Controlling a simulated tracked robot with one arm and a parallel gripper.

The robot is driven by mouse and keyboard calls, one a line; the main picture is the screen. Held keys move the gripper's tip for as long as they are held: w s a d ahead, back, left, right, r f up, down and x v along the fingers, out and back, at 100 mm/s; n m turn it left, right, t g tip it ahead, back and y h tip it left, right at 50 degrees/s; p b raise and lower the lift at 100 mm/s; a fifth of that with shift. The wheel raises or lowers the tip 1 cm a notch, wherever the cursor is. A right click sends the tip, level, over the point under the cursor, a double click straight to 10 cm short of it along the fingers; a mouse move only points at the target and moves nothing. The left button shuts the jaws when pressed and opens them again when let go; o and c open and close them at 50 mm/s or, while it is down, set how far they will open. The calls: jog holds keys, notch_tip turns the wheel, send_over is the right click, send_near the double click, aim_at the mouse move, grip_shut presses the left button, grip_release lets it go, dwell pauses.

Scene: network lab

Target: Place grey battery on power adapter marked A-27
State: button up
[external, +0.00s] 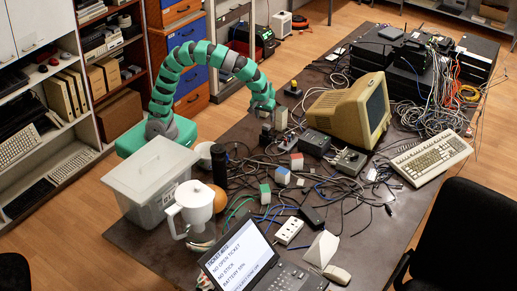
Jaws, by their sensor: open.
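My green segmented arm arches over the left back of the table, and my gripper (270,133) points down near the table's back left edge. It is small here; its jaws are open. A beige-grey block (281,117) shows right beside the gripper; I cannot tell if it is the grey battery or if it touches the jaws. Small white blocks with a red (297,161), a teal (282,176) and a blue-green (265,194) top stand among the cables. Grey boxes (315,142) and (347,161) stand near the monitor. No marking A-27 is readable.
A beige monitor (347,112) and keyboard (431,157) stand to the right. A clear bin (147,190), white pitcher (194,212), dark cylinder (219,165) and laptop (243,256) fill the left and front. Tangled cables cover the middle.

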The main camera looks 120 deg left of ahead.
jog(key=w+d+r+m+t, duration=0.35)
jog(key=d+r+m, duration=0.2)
jog(key=r, duration=0.65)
jog(key=w+d+r+m+t, duration=0.2)
jog(key=d+r+m+t, duration=0.4)
jog(key=r, duration=0.7)
jog(key=s+d+r+m+t+h, duration=0.1)
jog(key=s+d+r+m+t, duration=0.1)
jog(key=d+r, duration=0.2)
jog(key=s+d+r+m+t+h, duration=0.1)
jog(key=s+d+r+m+t, duration=0.1)
jog(key=r, duration=0.9)
jog(key=s+d+r+m+t+h, duration=0.1)
jog(key=s+d+r+m+t, duration=0.1)
jog(key=d+r, duration=0.4)
jog(key=shift+s+d+r+m, duration=0.3)
jog(key=shift+s+r+m, duration=0.5)
jog(key=shift+m, duration=0.45)
jog(key=shift+w+r+t, duration=0.1)
jog(key=shift+r+t, duration=0.05)
jog(key=shift+t, duration=0.1)
